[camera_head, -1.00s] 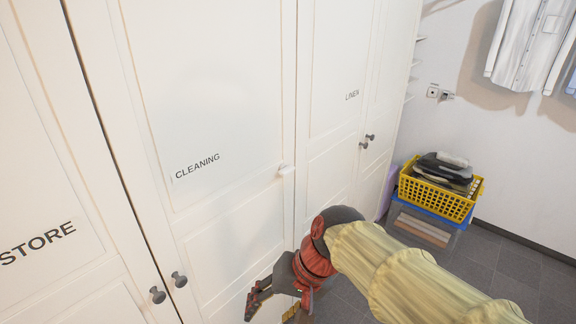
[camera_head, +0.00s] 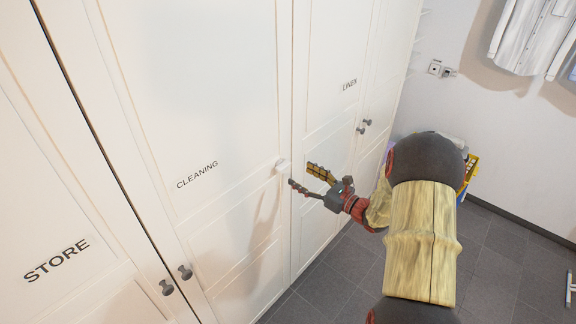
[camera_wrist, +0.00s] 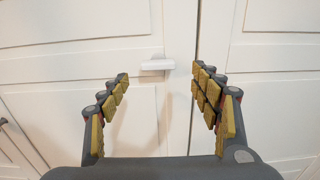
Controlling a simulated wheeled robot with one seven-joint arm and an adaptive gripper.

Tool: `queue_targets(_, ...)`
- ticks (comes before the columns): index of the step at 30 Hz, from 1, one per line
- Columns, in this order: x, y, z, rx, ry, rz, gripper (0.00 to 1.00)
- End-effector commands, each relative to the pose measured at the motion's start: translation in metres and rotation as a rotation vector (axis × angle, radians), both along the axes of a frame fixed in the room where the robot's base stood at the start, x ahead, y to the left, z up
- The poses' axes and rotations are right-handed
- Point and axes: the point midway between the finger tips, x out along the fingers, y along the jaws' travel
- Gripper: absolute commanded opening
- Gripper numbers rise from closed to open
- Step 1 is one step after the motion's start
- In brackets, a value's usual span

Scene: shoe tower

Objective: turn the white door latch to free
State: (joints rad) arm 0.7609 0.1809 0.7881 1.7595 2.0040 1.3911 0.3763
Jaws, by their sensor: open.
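The white door latch (camera_head: 282,166) is a small white bar on the right edge of the door marked CLEANING, beside the seam with the LINEN door. In the wrist view the latch (camera_wrist: 157,65) lies roughly horizontal, ahead of the fingertips and left of the dark seam. My gripper (camera_head: 300,174) is open and empty, just right of the latch and close to it in the head view. In the wrist view its two padded fingers (camera_wrist: 160,76) stand wide apart, with the latch showing between and beyond them. I see no contact with the latch.
The CLEANING door (camera_head: 195,110) has a dark knob (camera_head: 185,272) at its lower left. A yellow basket (camera_head: 471,170) is mostly hidden behind my arm. Grey floor (camera_head: 335,270) is clear below.

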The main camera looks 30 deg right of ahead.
Motion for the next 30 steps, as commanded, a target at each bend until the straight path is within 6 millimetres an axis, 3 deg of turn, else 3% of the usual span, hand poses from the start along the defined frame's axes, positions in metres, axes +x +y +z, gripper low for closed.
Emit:
queue_targets(13, 0.058, 0.024, 0.000, -0.004, 0.000, 0.006, 0.64)
queue_targets(25, 0.064, 0.026, 0.000, -0.004, 0.001, 0.004, 0.63)
queue_targets(30, 0.064, 0.026, 0.000, -0.004, 0.001, 0.005, 0.53)
